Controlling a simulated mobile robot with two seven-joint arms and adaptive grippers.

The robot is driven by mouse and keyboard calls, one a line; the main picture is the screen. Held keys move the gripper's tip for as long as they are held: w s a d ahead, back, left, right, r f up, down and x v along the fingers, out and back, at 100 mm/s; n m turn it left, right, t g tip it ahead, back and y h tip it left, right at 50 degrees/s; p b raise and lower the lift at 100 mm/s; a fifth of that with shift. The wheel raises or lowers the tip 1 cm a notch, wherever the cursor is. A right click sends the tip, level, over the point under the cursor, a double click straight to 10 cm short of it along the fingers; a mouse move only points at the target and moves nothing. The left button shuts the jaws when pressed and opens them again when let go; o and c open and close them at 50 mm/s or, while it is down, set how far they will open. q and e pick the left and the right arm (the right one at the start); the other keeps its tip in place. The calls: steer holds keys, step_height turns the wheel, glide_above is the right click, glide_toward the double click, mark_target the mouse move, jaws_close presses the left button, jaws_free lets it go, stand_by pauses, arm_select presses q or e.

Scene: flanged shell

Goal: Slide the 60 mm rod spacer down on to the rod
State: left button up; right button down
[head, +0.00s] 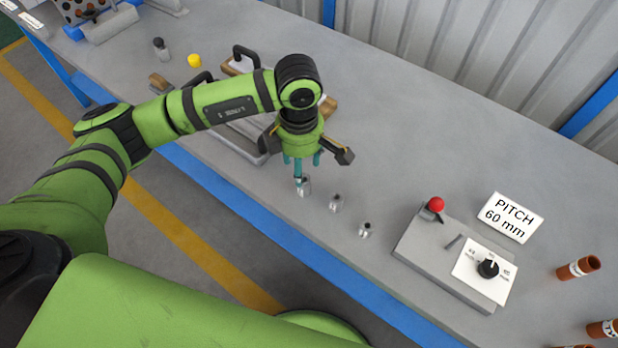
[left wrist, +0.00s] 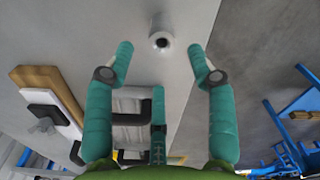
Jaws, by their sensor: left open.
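My left gripper (head: 300,165) points down over the bench with its teal fingers spread, empty. In the left wrist view the open fingers (left wrist: 161,50) stand either side of a small grey metal cylinder (left wrist: 161,36) with a dark hole in its top. In the head view this cylinder (head: 305,187) stands upright just below the fingertips, partly behind one. Two more small grey cylinders, a middle one (head: 336,203) and a right one (head: 365,230), stand in line with it. I cannot tell which piece is the 60 mm spacer or the rod. My right gripper is out of view.
A grey box with a red ball lever (head: 436,204) and a dial (head: 488,268) stands to the right, by a "PITCH 60 mm" card (head: 510,217). The bench's back middle is clear.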

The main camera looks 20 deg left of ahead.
mark_target(304, 180)
arm_select(q)
steer(key=f, duration=0.1)
steer(key=f+p, duration=0.1)
steer(key=f, duration=0.1)
steer(key=f+p, duration=0.1)
steer(key=f, duration=0.1)
steer(key=shift+s+d+f, duration=0.2)
steer(key=shift+s+d, duration=0.05)
steer(key=shift+d, duration=0.15)
steer(key=shift+f, duration=0.25)
jaws_close()
